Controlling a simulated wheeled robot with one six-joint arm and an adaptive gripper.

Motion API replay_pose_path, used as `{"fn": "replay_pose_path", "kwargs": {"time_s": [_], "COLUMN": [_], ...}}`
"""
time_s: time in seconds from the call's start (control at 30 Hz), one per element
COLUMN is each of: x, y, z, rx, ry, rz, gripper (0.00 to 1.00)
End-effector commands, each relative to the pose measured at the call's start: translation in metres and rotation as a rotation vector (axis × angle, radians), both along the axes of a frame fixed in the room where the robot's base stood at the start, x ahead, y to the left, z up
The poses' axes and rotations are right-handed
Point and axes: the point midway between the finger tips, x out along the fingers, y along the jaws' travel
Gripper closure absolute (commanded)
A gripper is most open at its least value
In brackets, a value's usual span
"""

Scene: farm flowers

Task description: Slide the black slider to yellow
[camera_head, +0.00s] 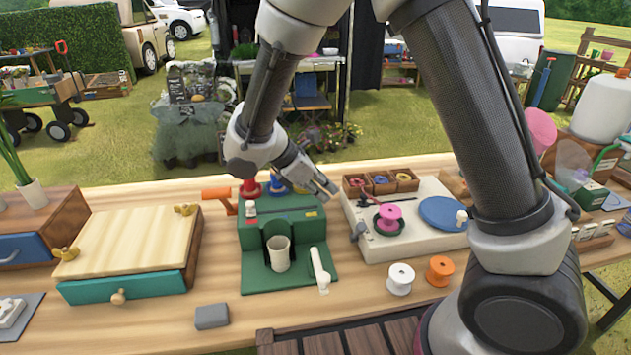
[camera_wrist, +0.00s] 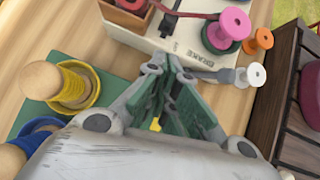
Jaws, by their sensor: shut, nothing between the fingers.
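My gripper (camera_head: 326,190) is shut and empty, tilted down above the back right of the green station (camera_head: 303,258), beside the white box. In the wrist view my gripper (camera_wrist: 168,66) shows its two fingers together, pointing at the white box. A small yellow mark (camera_head: 311,213) lies on the station's top right, with a red mark (camera_head: 250,213) at the left. A yellow patch (camera_wrist: 155,125) shows between my finger links in the wrist view. I cannot clearly make out the black slider; my gripper may hide it.
The white box (camera_head: 380,250) carries a pink spool (camera_head: 388,217) and a blue disc (camera_head: 443,213). White (camera_head: 400,279) and orange (camera_head: 439,270) spools stand in front. A yellow-ringed post (camera_wrist: 77,85) stands left in the wrist view. A grey block (camera_head: 212,316) lies on the front table.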

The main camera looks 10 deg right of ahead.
Motion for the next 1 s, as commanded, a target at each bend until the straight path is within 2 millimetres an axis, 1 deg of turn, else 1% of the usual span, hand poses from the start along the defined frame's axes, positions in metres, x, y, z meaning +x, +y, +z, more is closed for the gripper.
{"fn": "replay_pose_path", "kwargs": {"time_s": [0.03,0.17,0.2,0.3,0.4,0.6,1.0], "x": [0.000,0.003,0.004,0.006,0.008,0.009,0.009], "y": [-0.008,-0.025,-0.032,-0.046,-0.054,-0.061,-0.060], "z": [-0.009,-0.029,-0.029,-0.031,-0.033,-0.034,-0.034], "rx": [-0.002,-0.001,0.000,0.001,0.001,0.001,0.001], "ry": [0.004,0.003,0.001,0.001,0.000,0.000,0.000], "rz": [-0.003,-0.003,-0.006,-0.004,-0.004,-0.001,-0.002], "gripper": [1.00,1.00,1.00,1.00,1.00,1.00,1.00]}}
